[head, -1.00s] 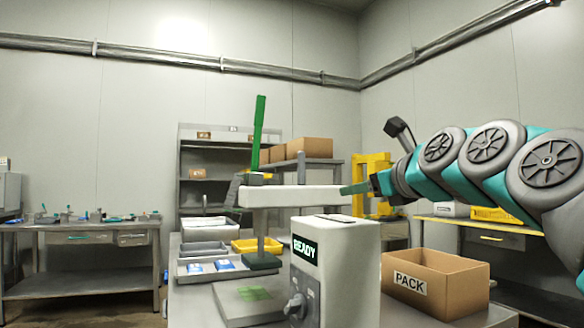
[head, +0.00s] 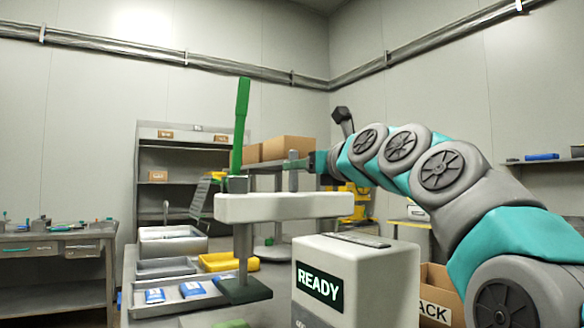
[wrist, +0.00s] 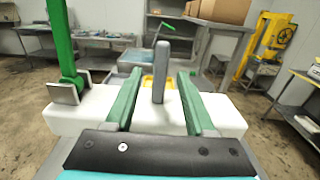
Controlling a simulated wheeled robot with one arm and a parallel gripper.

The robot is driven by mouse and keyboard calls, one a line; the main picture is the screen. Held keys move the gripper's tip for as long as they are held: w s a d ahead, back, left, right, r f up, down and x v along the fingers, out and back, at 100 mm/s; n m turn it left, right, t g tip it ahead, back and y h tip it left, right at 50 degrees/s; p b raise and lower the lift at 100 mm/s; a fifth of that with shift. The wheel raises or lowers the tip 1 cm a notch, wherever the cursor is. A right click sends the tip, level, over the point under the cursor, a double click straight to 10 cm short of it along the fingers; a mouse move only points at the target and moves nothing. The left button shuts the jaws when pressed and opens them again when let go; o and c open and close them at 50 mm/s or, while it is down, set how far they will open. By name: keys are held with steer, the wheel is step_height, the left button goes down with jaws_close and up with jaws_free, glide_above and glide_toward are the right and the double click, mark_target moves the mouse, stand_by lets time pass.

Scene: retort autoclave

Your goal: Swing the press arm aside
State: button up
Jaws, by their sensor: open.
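The press arm (head: 285,206) is a white horizontal beam on a post above the press, and it also shows under my fingers in the wrist view (wrist: 88,112). A tall green lever (head: 241,125) stands upright at its left part, seen at left in the wrist view (wrist: 62,45). A grey upright peg (wrist: 161,72) rises from the beam. My gripper (wrist: 159,74) is open, with its green fingers on either side of the peg and a gap on each side. In the head view my gripper (head: 290,165) is over the beam by the peg.
A white box (head: 355,275) with a READY display stands in front of the beam. A tray with blue packs (head: 180,300) and a yellow bin (head: 228,262) are at left. A cardboard box (head: 440,283) is at right, partly behind my arm. Shelves stand behind.

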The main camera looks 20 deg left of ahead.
steer(key=x, duration=0.3)
steer(key=shift+w+a+r, duration=0.1)
steer(key=shift+w, duration=0.1)
steer(key=shift+w+a, duration=0.3)
steer(key=shift+a, duration=0.05)
jaws_close()
stand_by(1.2)
